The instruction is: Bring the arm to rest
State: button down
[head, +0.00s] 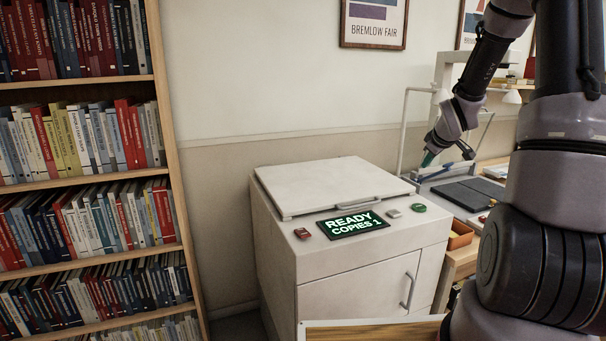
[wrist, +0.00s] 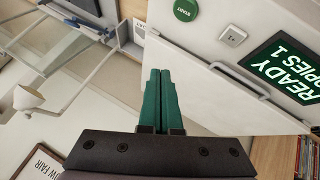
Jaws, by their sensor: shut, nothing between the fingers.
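My gripper (wrist: 160,100) shows in the wrist view with its two green fingers together and nothing between them. In the head view my gripper (head: 428,159) hangs from my arm at the right, above the right rear of the copier. The copier (head: 350,285) is a white cabinet with its lid (head: 330,184) down. Its display (head: 352,225) reads "READY COPIES 1". A red button (head: 302,233) is left of the display, and a grey button (head: 393,213) and a green button (head: 418,208) are right of it. The fingers appear apart from the copier.
A full bookshelf (head: 160,80) stands at the left. A desk with a dark flat panel (head: 465,193) and a pale frame stands right of the copier. A framed poster (head: 373,14) hangs on the wall. The space above the copier is clear.

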jog(key=s+a+r+m, duration=0.3)
jog(key=s+a+r, duration=0.1)
jog(key=s+r, duration=0.3)
jog(key=s+a+r+m, duration=0.3)
jog(key=s+a+r, duration=0.1)
jog(key=s+r, duration=0.35)
jog(key=s+a+r+m+y, duration=0.1)
jog(key=s+a, duration=0.3)
jog(key=s, duration=0.4)
jog(key=s+a+r+m+g+y, duration=0.1)
jog(key=s+a+r+m, duration=0.3)
jog(key=s, duration=0.5)
jog(key=shift+s+r+y, duration=0.25)
jog(key=shift+y, duration=0.15)
dwell(0.7)
